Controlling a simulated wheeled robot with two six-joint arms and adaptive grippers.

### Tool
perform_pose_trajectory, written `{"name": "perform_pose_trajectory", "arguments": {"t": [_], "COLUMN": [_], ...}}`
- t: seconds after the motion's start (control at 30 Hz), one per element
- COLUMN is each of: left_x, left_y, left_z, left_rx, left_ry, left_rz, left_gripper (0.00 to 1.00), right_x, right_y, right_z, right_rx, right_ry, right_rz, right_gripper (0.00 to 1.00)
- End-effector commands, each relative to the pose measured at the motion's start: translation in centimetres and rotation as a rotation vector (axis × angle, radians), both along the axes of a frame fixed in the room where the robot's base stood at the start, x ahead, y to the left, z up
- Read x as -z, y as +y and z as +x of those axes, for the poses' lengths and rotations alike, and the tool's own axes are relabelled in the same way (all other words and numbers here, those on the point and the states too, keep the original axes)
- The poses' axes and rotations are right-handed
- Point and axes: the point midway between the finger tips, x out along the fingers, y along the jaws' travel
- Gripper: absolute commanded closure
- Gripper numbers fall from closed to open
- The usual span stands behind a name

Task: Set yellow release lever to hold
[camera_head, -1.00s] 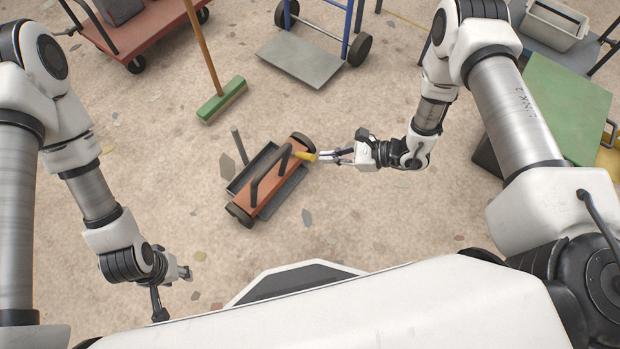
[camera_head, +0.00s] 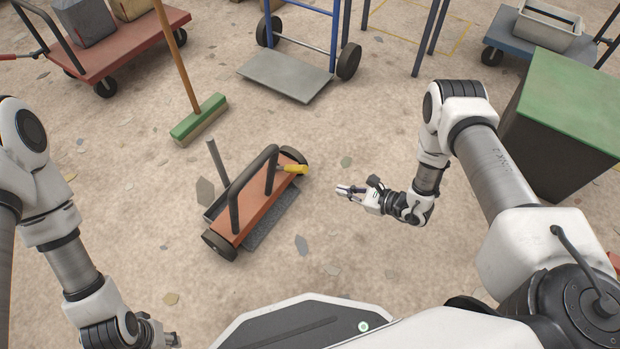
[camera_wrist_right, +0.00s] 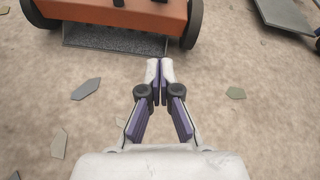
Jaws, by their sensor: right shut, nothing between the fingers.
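The yellow release lever (camera_head: 292,169) sticks out to the right from the far right end of an orange wheeled sweeper (camera_head: 250,212) with a black hoop handle. In the right wrist view, the sweeper's orange body (camera_wrist_right: 115,15) and wheels show at the top edge, and the lever is out of view. My right gripper (camera_head: 340,190) is shut and empty, to the right of the lever and clear of it. Its fingertips (camera_wrist_right: 159,64) meet in the right wrist view. My left gripper (camera_head: 168,338) is low at the left, far from the sweeper; its fingers are too small to judge.
A green broom (camera_head: 199,120) stands behind the sweeper. A blue hand truck (camera_head: 290,75) and a red cart (camera_head: 120,50) stand at the back. A green-topped bin (camera_head: 570,100) is at the right. Flat chips lie on the floor, and the floor between the right gripper and sweeper is open.

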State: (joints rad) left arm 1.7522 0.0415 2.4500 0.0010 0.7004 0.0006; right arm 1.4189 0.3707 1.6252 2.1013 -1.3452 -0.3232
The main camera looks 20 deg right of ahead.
Motion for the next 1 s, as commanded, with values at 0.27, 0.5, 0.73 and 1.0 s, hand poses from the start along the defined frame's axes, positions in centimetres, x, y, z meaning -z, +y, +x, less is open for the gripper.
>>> {"name": "perform_pose_trajectory", "arguments": {"t": [0.27, 0.5, 0.73, 1.0], "left_x": [2.1, 5.1, 6.8, 7.2], "left_y": [0.0, 0.1, 0.1, 0.2], "left_z": [0.1, 0.2, 0.6, 0.8], "left_rx": [-0.003, -0.009, -0.007, -0.003], "left_ry": [-0.001, -0.006, -0.016, -0.023], "left_rz": [0.000, 0.001, 0.003, 0.004], "left_gripper": [0.60, 0.60, 0.60, 0.60], "right_x": [1.6, 3.7, 1.8, 0.4], "right_y": [1.9, 5.2, 7.5, 8.1], "right_z": [2.1, 5.8, 8.0, 8.3], "right_rx": [-0.004, -0.004, -0.002, 0.000], "right_ry": [-0.003, -0.002, -0.002, 0.002], "right_rz": [0.000, 0.000, 0.002, 0.000], "right_gripper": [1.00, 1.00, 1.00, 1.00]}}
